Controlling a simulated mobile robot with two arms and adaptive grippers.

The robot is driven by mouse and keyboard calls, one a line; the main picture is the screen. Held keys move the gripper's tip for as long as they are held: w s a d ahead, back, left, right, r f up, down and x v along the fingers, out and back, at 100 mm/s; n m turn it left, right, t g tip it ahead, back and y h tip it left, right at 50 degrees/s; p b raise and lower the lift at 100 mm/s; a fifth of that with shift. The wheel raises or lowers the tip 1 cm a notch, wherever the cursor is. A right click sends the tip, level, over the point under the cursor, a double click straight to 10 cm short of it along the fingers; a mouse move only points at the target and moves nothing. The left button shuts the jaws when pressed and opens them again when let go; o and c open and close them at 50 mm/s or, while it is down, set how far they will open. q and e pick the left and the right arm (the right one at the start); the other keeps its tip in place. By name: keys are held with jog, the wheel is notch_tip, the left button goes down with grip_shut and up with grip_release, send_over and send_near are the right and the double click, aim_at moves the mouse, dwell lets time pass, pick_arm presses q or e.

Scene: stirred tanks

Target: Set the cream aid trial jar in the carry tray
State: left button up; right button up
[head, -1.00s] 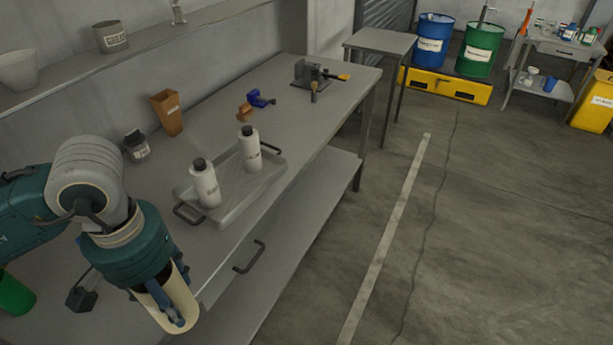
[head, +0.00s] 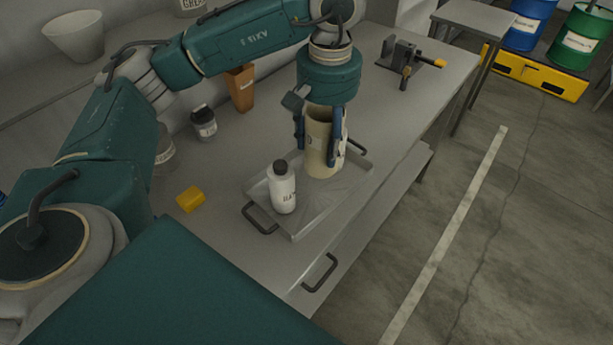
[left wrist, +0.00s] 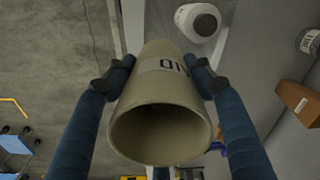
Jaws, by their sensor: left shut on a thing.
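The cream aid trial jar (head: 319,150) is upright between the fingers of my left gripper (head: 319,140), which is shut on its sides. Its base is over the grey carry tray (head: 306,224); whether it touches the tray floor I cannot tell. A white bottle with a dark cap (head: 283,190) stands in the tray's near-left part, beside the jar. In the left wrist view the jar (left wrist: 163,100) shows its open mouth and part of its label, with a finger on each side. My right gripper is not in view.
The tray is on a grey bench (head: 225,235). A yellow block (head: 190,199), a dark-lidded jar (head: 203,122) and a brown container (head: 241,88) stand left of and behind it. A clamp-like tool (head: 402,60) is at the far end. Bare bench lies between tool and tray.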

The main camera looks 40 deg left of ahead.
pick_arm(q)
jog(key=w+a+r+n, duration=0.3)
jog(key=w+a+r, duration=0.1)
jog(key=a+r, duration=0.1)
send_over(309, 184)
notch_tip(309, 184, down, 9)
jog(key=shift+n, duration=0.4)
notch_tip(309, 184, down, 10)
jog(key=p, duration=0.2)
jog(key=shift+d+f+p, duration=0.1)
jog(key=shift+f+p, duration=0.1)
jog(key=shift+p, duration=0.15)
jog(key=shift+f, duration=0.1)
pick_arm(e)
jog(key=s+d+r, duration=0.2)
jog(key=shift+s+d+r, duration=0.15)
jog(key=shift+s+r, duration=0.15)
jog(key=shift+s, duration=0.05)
pick_arm(q)
jog(key=shift+f+b, duration=0.15)
jog(key=shift+b, duration=0.15)
jog(key=o, duration=1.2)
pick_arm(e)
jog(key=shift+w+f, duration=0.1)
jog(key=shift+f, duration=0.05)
